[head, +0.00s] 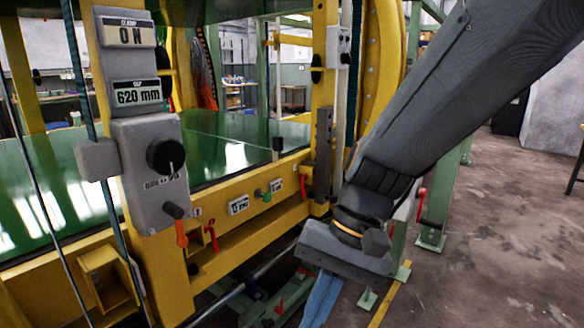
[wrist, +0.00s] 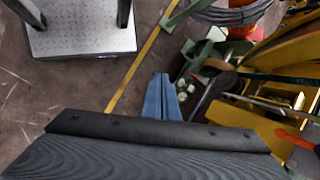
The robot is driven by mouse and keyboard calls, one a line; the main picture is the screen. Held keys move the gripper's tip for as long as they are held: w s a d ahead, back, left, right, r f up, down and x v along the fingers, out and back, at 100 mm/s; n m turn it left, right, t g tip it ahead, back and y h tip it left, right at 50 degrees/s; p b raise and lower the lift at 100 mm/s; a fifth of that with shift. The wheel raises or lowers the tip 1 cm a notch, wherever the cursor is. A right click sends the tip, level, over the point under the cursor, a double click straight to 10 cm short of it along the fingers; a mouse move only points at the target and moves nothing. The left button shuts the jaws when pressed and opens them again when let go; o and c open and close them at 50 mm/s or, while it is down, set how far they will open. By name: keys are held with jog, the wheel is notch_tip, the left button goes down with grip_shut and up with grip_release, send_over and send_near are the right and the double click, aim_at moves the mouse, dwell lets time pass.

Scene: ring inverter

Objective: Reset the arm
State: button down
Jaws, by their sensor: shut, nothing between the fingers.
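My arm (head: 440,95) reaches down from the upper right of the head view to my gripper (head: 318,306) at the bottom centre. The gripper's blue fingers point down and are cut off by the lower edge. In the wrist view, the fingers (wrist: 162,84) are together with nothing held between them. They hang over the floor, apart from the yellow machine (head: 255,195) on the left.
A grey control box (head: 150,165) with a black knob stands at left, below panels reading "ON" and "620 mm". Green posts (head: 432,215) stand by the arm. Concrete floor (head: 490,240) is open at right.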

jog(key=d+r+n+t+h+p, duration=0.1)
jog(key=d+r+h+p, duration=0.1)
jog(key=d+r+p, duration=0.3)
jog(key=s+d+r+n+t+h+p, duration=0.1)
jog(key=d+r+h+p, duration=0.1)
jog(key=d+r+p, duration=0.4)
jog(key=shift+d+r+t+p, duration=0.15)
jog(key=shift+d+t+p, duration=0.25)
jog(key=shift+d+p, duration=2.9)
jog(key=shift+a+p, duration=0.6)
